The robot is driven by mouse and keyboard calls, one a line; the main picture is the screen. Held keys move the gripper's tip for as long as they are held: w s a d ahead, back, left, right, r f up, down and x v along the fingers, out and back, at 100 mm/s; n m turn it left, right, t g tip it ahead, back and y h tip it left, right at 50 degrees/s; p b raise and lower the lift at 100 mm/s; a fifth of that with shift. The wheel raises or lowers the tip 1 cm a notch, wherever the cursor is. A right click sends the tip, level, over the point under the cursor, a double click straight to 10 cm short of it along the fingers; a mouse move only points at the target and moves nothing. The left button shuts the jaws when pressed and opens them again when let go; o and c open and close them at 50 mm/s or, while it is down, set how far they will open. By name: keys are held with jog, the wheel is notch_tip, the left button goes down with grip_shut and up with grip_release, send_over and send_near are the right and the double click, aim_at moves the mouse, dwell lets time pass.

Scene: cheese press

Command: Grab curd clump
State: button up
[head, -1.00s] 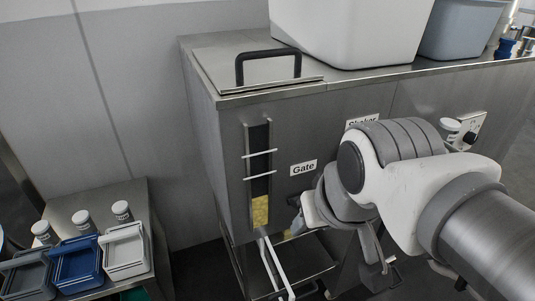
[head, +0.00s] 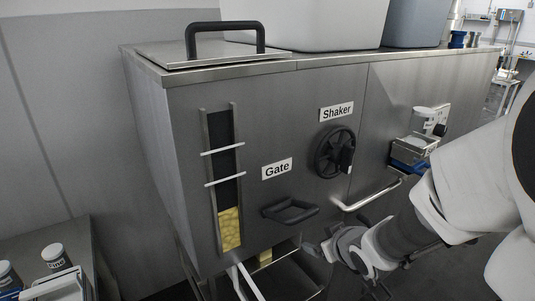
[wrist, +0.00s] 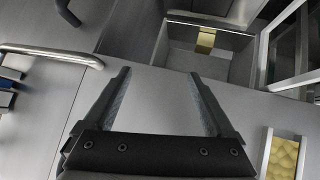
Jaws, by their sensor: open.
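The curd clump appears to be a small yellow block (head: 265,257) low on the steel machine, under the Gate handle (head: 290,210). In the wrist view the yellow block (wrist: 205,40) sits at the far wall of an open-topped metal bin (wrist: 190,60). My gripper (wrist: 160,76) is open and empty, its two fingers apart in front of the machine's steel face. The block lies beyond the fingertips, up and to the right in the wrist view, not between them. In the head view my gripper (head: 322,250) is small and dark, right of the block; its fingers are hard to make out.
A sight window (head: 229,225) shows yellow curds at its bottom. The Shaker wheel (head: 334,152) and a bar handle (head: 368,195) stick out from the front. White rails (head: 247,280) extend below the window. A side table (head: 45,268) holds jars at lower left.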

jog(key=a+f+n+y+b, duration=0.1)
jog(key=a+f+y+b, duration=0.3)
jog(key=f, duration=0.5)
jog(key=b, duration=0.4)
send_near(271, 252)
jog(key=shift+y, duration=0.4)
jog(key=x, duration=0.4)
jog(key=a+r+x, duration=0.1)
jog(key=x, duration=0.1)
jog(key=shift+w+a+f, duration=0.1)
jog(key=shift+a, duration=0.15)
jog(key=b+x, duration=0.2)
jog(key=x, duration=0.2)
jog(key=shift+a+f, duration=0.1)
jog(key=shift+f, duration=0.05)
jog(key=shift+w+a+f, duration=0.1)
jog(key=shift+w+a, duration=0.15)
jog(key=shift+w, duration=0.2)
grip_shut()
